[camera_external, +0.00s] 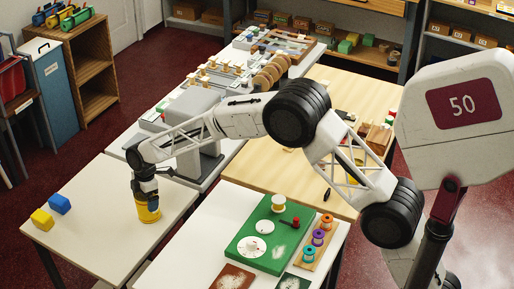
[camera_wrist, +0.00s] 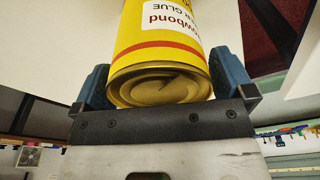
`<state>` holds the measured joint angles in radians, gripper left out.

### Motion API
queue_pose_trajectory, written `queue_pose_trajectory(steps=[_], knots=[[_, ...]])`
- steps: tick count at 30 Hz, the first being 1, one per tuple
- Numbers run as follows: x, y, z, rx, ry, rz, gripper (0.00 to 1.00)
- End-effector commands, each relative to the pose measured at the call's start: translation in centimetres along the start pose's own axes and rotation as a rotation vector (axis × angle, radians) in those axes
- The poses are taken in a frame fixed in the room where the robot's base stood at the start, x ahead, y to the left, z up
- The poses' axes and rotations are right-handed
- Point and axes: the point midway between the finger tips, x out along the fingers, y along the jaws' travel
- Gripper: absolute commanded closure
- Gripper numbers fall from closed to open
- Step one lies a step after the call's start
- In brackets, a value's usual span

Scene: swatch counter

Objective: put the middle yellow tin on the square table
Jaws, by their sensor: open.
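A yellow tin (camera_external: 148,209) stands upright on the white table (camera_external: 95,212) at the left, near its right side. My gripper (camera_external: 147,194) is over the tin, pointing down. In the wrist view the tin (camera_wrist: 165,60), with a red band and a white glue label, sits between my two blue-grey fingers, one on each side. The fingers are open around its end. Whether either finger touches it I cannot tell. Another yellow thing (camera_external: 357,172), perhaps a tin, shows partly behind my arm on the wooden table.
A grey machine (camera_external: 195,130) stands behind my gripper. A green board (camera_external: 268,236) with spools lies on the front table. The white table's middle is clear.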

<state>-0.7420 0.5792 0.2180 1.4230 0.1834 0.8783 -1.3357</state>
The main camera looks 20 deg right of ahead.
Motion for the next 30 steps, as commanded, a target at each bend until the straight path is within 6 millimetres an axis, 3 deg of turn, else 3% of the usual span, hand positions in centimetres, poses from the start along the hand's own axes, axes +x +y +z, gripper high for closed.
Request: queue_pose_trajectory(steps=[8,21,30], knots=[[-2.7,0.0,0.0,0.000,0.001,0.002,0.00],[-9.5,0.0,0.0,0.000,0.001,0.001,0.00],[-11.8,0.0,0.0,0.000,0.000,0.000,0.00]])
